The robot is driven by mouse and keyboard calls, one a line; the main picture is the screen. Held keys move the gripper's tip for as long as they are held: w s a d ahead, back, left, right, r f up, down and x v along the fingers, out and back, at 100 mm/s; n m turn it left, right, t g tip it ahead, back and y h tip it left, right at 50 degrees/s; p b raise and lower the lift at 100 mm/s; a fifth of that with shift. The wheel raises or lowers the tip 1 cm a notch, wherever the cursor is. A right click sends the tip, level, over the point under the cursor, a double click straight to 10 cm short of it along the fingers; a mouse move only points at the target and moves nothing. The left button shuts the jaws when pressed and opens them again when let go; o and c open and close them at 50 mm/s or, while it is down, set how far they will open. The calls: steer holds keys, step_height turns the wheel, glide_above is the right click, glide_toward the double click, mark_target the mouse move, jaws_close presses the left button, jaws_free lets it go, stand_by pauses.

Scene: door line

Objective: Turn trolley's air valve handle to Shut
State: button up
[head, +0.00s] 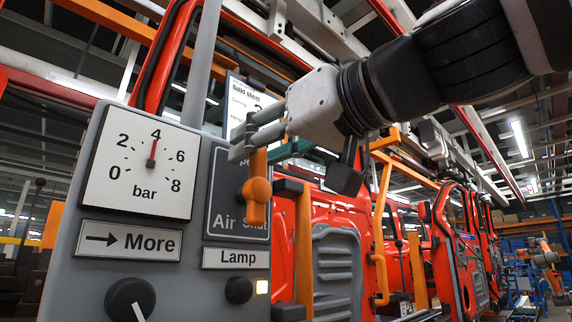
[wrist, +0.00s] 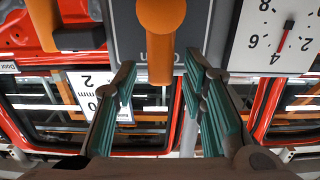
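The air valve handle (head: 257,190) is an orange lever on a dark plate (head: 222,195) of the trolley's grey panel (head: 75,235). The lever stands upright, its upper end by a partly hidden word that reads as Open in the wrist view. "Air" and "Shut" show low on the plate, Shut partly covered by the handle. My gripper (head: 250,140) is at the lever's upper end. In the wrist view, the orange lever (wrist: 158,35) reaches between the spread teal-padded fingers of my gripper (wrist: 163,75). Contact with either finger is not visible.
A bar gauge (head: 140,163) reads about 4, above a More sign (head: 128,241) and a black knob (head: 130,298). A Lamp button (head: 238,290) with a lit light sits below the valve. An orange rail (head: 303,255) and red cab bodies (head: 345,225) stand to the right.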

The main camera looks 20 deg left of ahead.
steer(key=shift+w+a, duration=0.2)
steer(key=shift+a, duration=0.3)
jaws_close()
steer(key=shift+w+d+f+m+b, duration=0.1)
steer(key=shift+w+d+m+b, duration=0.2)
steer(key=shift+m, duration=0.4)
steer(key=shift+w+d+f+m+b, duration=0.1)
steer(key=shift+w+m+b, duration=0.3)
steer(key=shift+m, duration=0.3)
steer(key=shift+w+d+f+m+b, duration=0.1)
steer(key=shift+w+m+b, duration=0.2)
steer(key=shift+m, duration=0.45)
steer(key=shift+w+d+f+m+b, duration=0.15)
steer(key=shift+w+m, duration=0.15)
steer(key=shift+m, duration=0.45)
steer(key=shift+r, duration=0.1)
